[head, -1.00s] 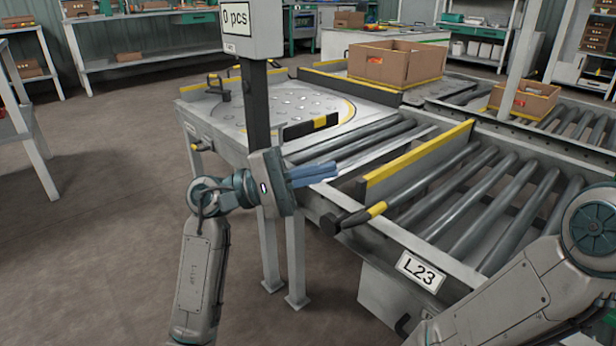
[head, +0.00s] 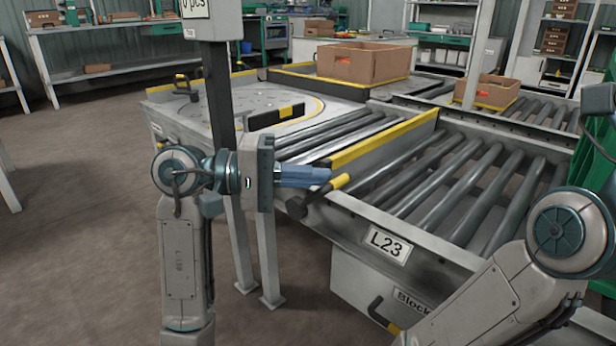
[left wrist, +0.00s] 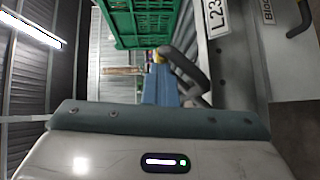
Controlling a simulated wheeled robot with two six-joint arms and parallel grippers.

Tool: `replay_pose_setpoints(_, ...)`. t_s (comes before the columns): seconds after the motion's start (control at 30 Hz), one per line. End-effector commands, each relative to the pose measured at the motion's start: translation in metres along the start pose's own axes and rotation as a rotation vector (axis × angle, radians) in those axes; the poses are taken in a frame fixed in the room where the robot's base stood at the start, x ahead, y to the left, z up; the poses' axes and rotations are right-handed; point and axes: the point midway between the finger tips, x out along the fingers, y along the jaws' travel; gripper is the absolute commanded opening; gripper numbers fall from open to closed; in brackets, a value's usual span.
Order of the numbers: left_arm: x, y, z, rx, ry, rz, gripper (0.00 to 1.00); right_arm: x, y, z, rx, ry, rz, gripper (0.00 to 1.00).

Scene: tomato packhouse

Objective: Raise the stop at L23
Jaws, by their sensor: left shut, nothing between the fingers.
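The L23 label (head: 388,245) is on the grey conveyor frame. Above it a dark lever (head: 299,208) with a yellow band sticks out towards me.
A lower handle (head: 380,312) sits beside a partly hidden "Block" label (head: 408,299). A grey post (head: 222,100) stands left of the conveyor. Cardboard boxes (head: 365,64) (head: 487,92) stand farther back. A green crate (head: 597,185) is at the right edge. The floor at left is clear.

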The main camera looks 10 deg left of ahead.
Motion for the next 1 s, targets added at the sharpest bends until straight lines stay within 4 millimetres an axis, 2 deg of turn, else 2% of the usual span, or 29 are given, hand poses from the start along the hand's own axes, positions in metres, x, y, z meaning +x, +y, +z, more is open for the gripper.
replay_pose_setpoints(0.37, 0.001, -0.004, 0.005, -0.001, -0.017, -0.002, 0.00, -0.001, 0.000, -0.001, 0.000, 0.001, 0.000, 0.36)
replay_pose_setpoints(0.53, -0.005, -0.004, 0.004, -0.002, -0.015, -0.004, 0.00, 0.002, -0.001, 0.001, 0.000, 0.001, 0.000, 0.36)
replay_pose_setpoints(0.67, -0.019, -0.002, 0.003, -0.002, -0.011, -0.006, 0.00, 0.007, -0.002, 0.004, 0.000, 0.001, -0.001, 0.36)
replay_pose_setpoints(1.0, -0.069, -0.001, 0.000, -0.003, -0.002, -0.003, 0.00, 0.022, -0.006, 0.011, -0.001, 0.004, -0.002, 0.36)
